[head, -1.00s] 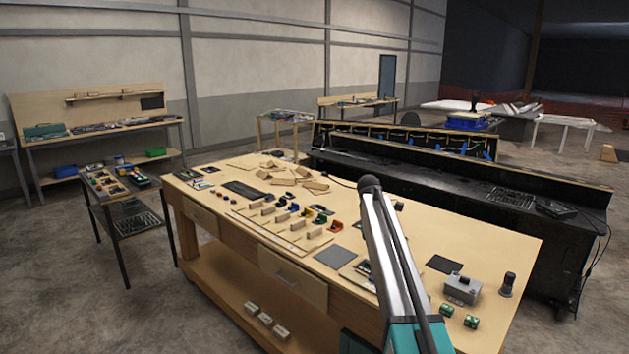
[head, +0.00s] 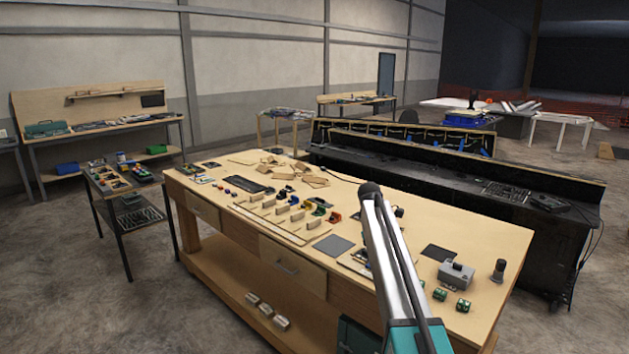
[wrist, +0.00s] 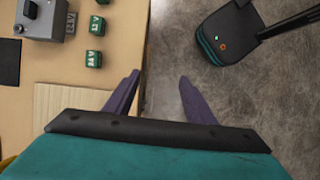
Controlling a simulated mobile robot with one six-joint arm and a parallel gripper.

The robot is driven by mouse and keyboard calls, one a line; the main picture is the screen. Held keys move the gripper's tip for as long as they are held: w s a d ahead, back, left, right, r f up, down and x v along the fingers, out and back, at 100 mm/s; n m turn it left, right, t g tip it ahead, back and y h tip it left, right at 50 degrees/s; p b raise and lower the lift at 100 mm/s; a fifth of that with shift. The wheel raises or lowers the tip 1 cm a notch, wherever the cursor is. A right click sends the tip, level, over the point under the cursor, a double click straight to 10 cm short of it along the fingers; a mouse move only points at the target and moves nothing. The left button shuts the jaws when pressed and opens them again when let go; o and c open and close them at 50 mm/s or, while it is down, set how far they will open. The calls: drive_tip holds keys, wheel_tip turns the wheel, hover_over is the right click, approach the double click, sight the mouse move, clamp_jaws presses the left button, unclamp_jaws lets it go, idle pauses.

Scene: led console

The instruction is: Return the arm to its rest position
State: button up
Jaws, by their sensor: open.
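My gripper (wrist: 160,96) is open and empty in the wrist view, its two purple fingers spread apart. The fingers are over the edge of the wooden workbench, with grey floor showing between them. In the head view my silver and teal arm rises in front of the workbench (head: 400,230); the gripper cannot be made out there. A grey switch box (head: 456,275) and green blocks (head: 463,306) stand on the bench's right part. The box (wrist: 42,15) and the blocks (wrist: 93,58) also show left of the fingers in the wrist view.
A black knob (head: 498,270) stands near the bench's right end. Wooden pieces and coloured parts lie across the bench. A long black console (head: 430,180) stands behind it. A small side table (head: 125,195) stands at left. Bare concrete floor (head: 80,310) lies at front left.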

drive_tip(key=s+f+g+b, duration=0.1)
drive_tip(key=s+f+b, duration=0.1)
drive_tip(key=s+f, duration=0.85)
drive_tip(key=s+a+f+g+b, duration=0.1)
drive_tip(key=s+f+g+b, duration=0.3)
drive_tip(key=f, duration=1.2)
drive_tip(key=s+f+t+b, duration=0.1)
drive_tip(key=s+f, duration=0.8)
drive_tip(key=f, duration=0.5)
drive_tip(key=s+a+f+m+y+b, duration=0.1)
drive_tip(key=s+a+f+m, duration=0.1)
drive_tip(key=s+f, duration=0.4)
drive_tip(key=s+a+f+m+t+y+b, duration=0.1)
drive_tip(key=s+f+m, duration=0.3)
drive_tip(key=s, duration=1.2)
drive_tip(key=s+a+f+m+y+b, duration=0.1)
drive_tip(key=s+a+f+m+b, duration=0.1)
drive_tip(key=s+f, duration=0.8)
drive_tip(key=shift+s+a+m+t+b, duration=0.35)
drive_tip(key=shift+s+m+b, duration=0.3)
drive_tip(key=shift+s, duration=0.25)
